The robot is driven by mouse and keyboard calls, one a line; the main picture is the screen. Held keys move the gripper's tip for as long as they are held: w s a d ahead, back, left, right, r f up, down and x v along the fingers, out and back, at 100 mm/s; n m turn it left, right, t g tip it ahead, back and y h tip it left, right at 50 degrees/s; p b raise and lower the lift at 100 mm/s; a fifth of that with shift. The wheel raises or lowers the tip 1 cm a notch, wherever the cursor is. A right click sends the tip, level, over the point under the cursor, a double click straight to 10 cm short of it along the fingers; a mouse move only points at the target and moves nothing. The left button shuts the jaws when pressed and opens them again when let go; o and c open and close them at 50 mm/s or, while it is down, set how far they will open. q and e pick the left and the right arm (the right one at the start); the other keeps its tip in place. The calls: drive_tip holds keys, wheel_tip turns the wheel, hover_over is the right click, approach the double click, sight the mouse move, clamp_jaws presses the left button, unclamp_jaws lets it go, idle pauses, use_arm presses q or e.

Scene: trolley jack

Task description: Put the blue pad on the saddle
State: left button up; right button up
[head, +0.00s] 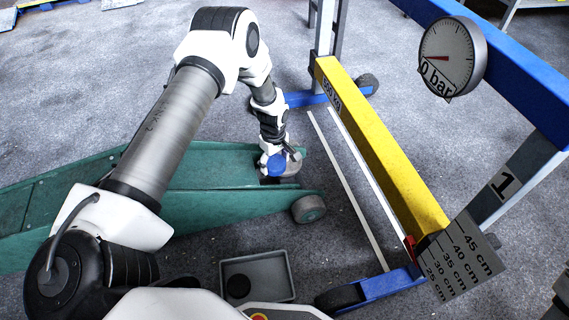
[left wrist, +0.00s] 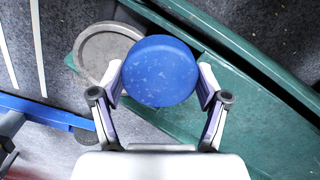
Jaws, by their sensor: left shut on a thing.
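My left gripper (head: 274,165) is shut on the round blue pad (head: 277,163), pointing down over the front end of the green trolley jack (head: 205,212). In the left wrist view the pad (left wrist: 160,70) sits between the two fingertips of the left gripper (left wrist: 160,84). The saddle (left wrist: 97,48) is a round grey disc just up and left of the pad there, and the pad overlaps its right edge in the picture. Any gap in height between them cannot be told. In the head view the saddle (head: 291,170) shows partly beside the pad. My right gripper is out of view.
A yellow beam (head: 380,140) on a blue frame stands right of the jack, with a gauge (head: 450,55) reading near 0 bar and a height scale plate (head: 460,258). A grey tray (head: 275,290) holding a dark round piece lies on the floor. White lines mark the floor between.

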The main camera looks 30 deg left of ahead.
use_arm(q)
drive_tip(key=w+b, duration=0.1)
drive_tip(key=w, duration=0.1)
drive_tip(key=w+b, duration=0.1)
drive_tip(key=w, duration=0.2)
drive_tip(key=w+a+b, duration=0.1)
drive_tip(key=w, duration=0.1)
drive_tip(key=shift+w+f, duration=0.15)
drive_tip(key=shift+f, duration=0.25)
wheel_tip(320, 180, down, 4)
drive_tip(key=b, duration=0.2)
drive_tip(key=shift+r+b, duration=0.25)
drive_tip(key=shift+b, duration=0.15)
drive_tip(key=shift+r, duration=0.2)
drive_tip(key=shift+c, duration=0.7)
drive_tip(key=shift+f, duration=0.1)
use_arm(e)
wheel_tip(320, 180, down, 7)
use_arm(q)
drive_tip(key=o, duration=1.4)
drive_tip(key=shift+o, duration=0.2)
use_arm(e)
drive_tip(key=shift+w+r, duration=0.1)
